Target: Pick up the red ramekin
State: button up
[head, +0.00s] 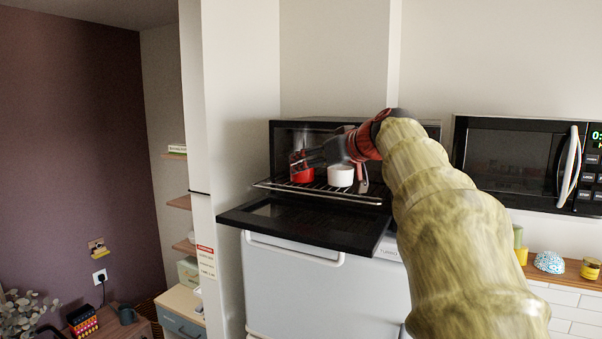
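The red ramekin (303,175) stands on the wire rack (330,190) inside an open toaster oven, towards its left side. A white ramekin (341,176) stands on the rack just to its right. My gripper (306,160) reaches into the oven from the right, and its dark fingers are at the upper part of the red ramekin. The fingers are small and dark against the oven interior. I cannot tell whether they are open or closed on the ramekin, or whether they touch it.
The oven door (310,224) is folded down in front of the rack, above a white appliance (315,285). A microwave (515,163) stands to the right. A white wall edge (237,120) rises close to the oven's left. My arm hides the oven's right part.

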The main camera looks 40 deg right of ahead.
jog(key=shift+p+x, duration=1.1)
jog(key=shift+x, duration=2.1)
jog(key=shift+s+a+f, duration=0.1)
jog(key=shift+a+f, duration=0.05)
jog(key=shift+f, duration=0.05)
jog(key=shift+c, duration=0.3)
jog(key=c, duration=1.3)
jog(key=shift+r, duration=0.1)
